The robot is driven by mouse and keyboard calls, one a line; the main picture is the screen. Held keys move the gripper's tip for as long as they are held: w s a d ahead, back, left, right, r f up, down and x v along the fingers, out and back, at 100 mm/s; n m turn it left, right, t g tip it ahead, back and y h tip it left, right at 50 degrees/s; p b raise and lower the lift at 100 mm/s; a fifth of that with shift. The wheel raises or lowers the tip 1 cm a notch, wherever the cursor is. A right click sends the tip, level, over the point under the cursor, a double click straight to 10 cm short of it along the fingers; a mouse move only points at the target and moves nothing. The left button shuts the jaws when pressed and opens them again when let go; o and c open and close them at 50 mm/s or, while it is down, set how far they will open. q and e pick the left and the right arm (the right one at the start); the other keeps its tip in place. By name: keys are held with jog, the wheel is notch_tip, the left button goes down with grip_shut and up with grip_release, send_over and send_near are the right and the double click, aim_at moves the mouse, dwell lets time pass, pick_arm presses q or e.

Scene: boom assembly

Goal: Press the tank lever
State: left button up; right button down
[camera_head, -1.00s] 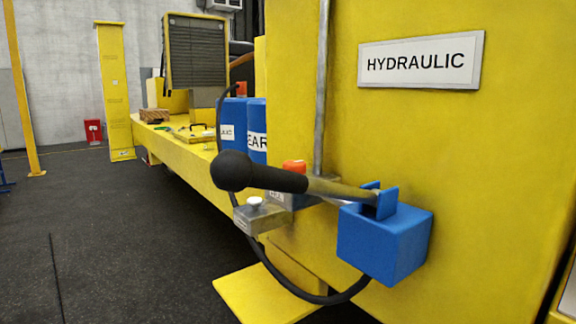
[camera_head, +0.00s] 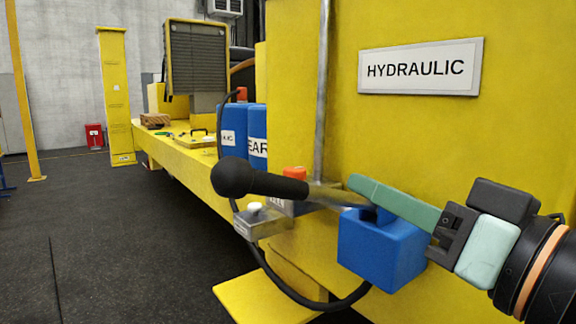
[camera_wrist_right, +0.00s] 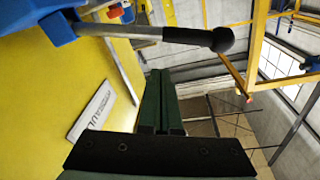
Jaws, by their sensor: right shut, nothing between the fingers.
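The tank lever (camera_head: 262,183) has a black knob and grip on a metal rod and sticks out left, nearly level, from a blue block (camera_head: 385,255) on the yellow wall. In the right wrist view the lever's black grip (camera_wrist_right: 190,36) crosses the top, beyond my fingertips. My right gripper (camera_head: 358,184) comes in from the right, its green fingers shut together and empty. In the head view they overlap the bracket and the root of the rod; whether they touch is unclear. In the right wrist view the fingertips (camera_wrist_right: 160,73) look apart from the lever. My left gripper is out of view.
A HYDRAULIC sign (camera_head: 420,67) is on the yellow wall. A black hose (camera_head: 300,296) loops below. Dark floor at left is clear.

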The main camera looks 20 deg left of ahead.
jog(key=shift+n+y, duration=0.5)
jog(key=s+r, duration=0.1)
jog(key=r, duration=0.1)
jog(key=s+a+r, duration=0.1)
jog(key=s, duration=0.1)
jog(key=shift+a+r, duration=0.15)
jog(key=shift+r, duration=0.2)
jog(key=r, duration=0.1)
send_over(291, 182)
jog(key=shift+r, duration=0.2)
jog(key=shift+s+f+b, duration=0.1)
jog(key=shift+s+f, duration=0.2)
jog(key=shift+f, duration=0.35)
jog(key=shift+s+f+b, duration=0.1)
jog(key=shift+s+f, duration=0.15)
jog(key=shift+f, duration=0.4)
jog(key=shift+s+f+b, duration=0.1)
jog(key=shift+s+f, duration=0.2)
jog(key=shift+f, duration=0.35)
